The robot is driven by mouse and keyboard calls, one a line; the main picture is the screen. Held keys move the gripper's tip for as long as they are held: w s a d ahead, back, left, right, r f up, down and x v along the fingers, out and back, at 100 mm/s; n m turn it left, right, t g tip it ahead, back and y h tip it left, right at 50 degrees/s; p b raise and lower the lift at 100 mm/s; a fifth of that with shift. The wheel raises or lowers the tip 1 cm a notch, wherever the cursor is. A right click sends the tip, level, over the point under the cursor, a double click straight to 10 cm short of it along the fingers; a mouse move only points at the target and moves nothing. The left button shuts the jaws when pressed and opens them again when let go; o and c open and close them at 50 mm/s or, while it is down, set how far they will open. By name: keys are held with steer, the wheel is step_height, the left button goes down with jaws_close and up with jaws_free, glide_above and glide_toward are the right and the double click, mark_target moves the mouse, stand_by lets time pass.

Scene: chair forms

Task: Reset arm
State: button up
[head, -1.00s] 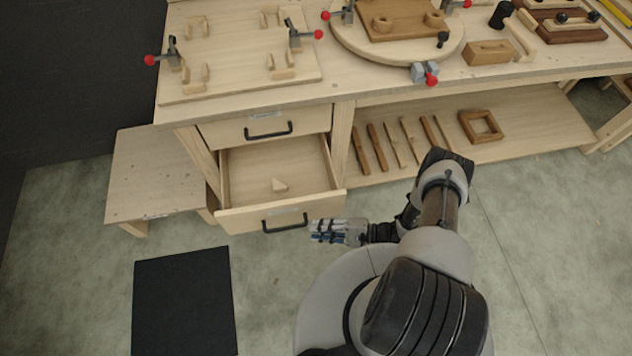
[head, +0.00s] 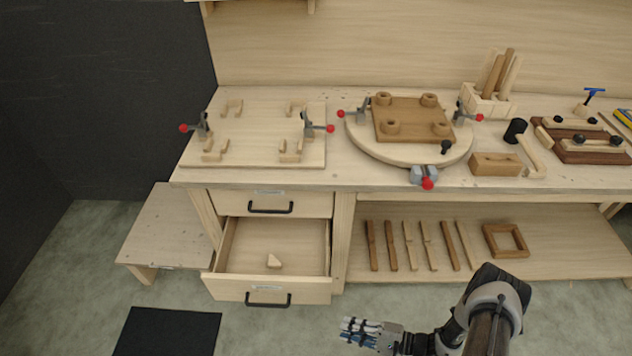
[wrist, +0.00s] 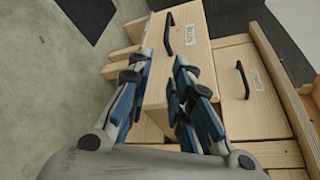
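My gripper (head: 346,330) is at the bottom of the head view, in front of the bench and to the right of the open lower drawer (head: 230,287). In the wrist view my gripper (wrist: 164,60) has its two blue and black fingers apart, with nothing between them. Behind the fingers, the open drawer's front (wrist: 182,55) with its black handle shows. I cannot tell how far the fingertips are from it.
The upper drawer (head: 300,205) is shut. Several wood sticks (head: 390,245) and a square frame (head: 506,240) lie on the lower shelf. The bench top holds a jig board (head: 265,130) and a round turntable (head: 400,155). A black mat (head: 168,332) lies on the floor.

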steer(key=w+d+r+n+g+h, duration=0.1)
steer(key=w+r+n+g+h, duration=0.25)
steer(key=r, duration=1.15)
steer(key=w+d+r+n+g+h, duration=0.1)
steer(key=w+r+n+g+h, duration=0.2)
steer(key=r, duration=1.3)
steer(key=s+r+n+t+h, duration=0.2)
steer(key=s+r+t+h, duration=0.1)
steer(key=s+r, duration=0.5)
steer(key=s+r+n+t+h, duration=0.1)
steer(key=s+r+t+h, duration=0.2)
steer(key=r, duration=1.2)
steer(key=s+h, duration=0.2)
steer(key=s, duration=0.3)
steer(key=shift+s+d+r+n, duration=0.2)
steer(key=shift+s+d+n, duration=0.05)
steer(key=shift+s+n, duration=0.1)
